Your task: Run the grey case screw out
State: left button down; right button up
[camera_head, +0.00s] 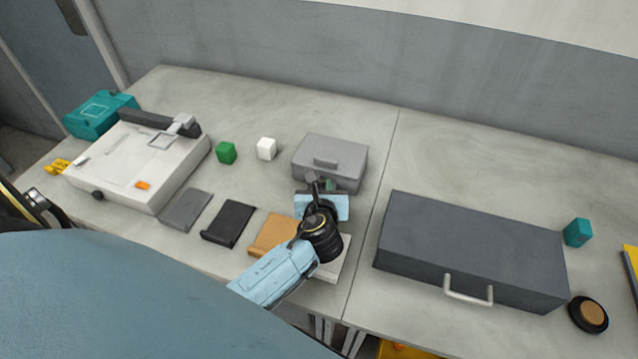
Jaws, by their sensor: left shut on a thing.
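The grey case (332,155) stands closed on the table in the middle of the view, with a handle on its lid. My left gripper (320,184) is at the lower front face of the case. Its dark fingers are shut at that face, where the case screw would be. The fingers and the light blue palm hide the screw, so its thread and depth cannot be seen. My right gripper is not in view.
A green cube (226,153) and a white cube (267,149) stand left of the case. A white flat machine (140,165) is further left. A large dark box (470,250) with a handle fills the right. Flat grey, black and orange pieces lie in front.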

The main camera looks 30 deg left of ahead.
pick_arm(q)
jog(key=shift+w+d+n+g+y, duration=0.15)
jog(key=shift+n+g+y, duration=0.15)
jog(key=shift+n+y, duration=0.25)
jog(key=shift+d+n+g+y, duration=0.1)
jog(key=shift+n+g+y, duration=0.2)
jog(key=shift+n+y, duration=0.25)
jog(key=c, duration=1.3)
grip_release()
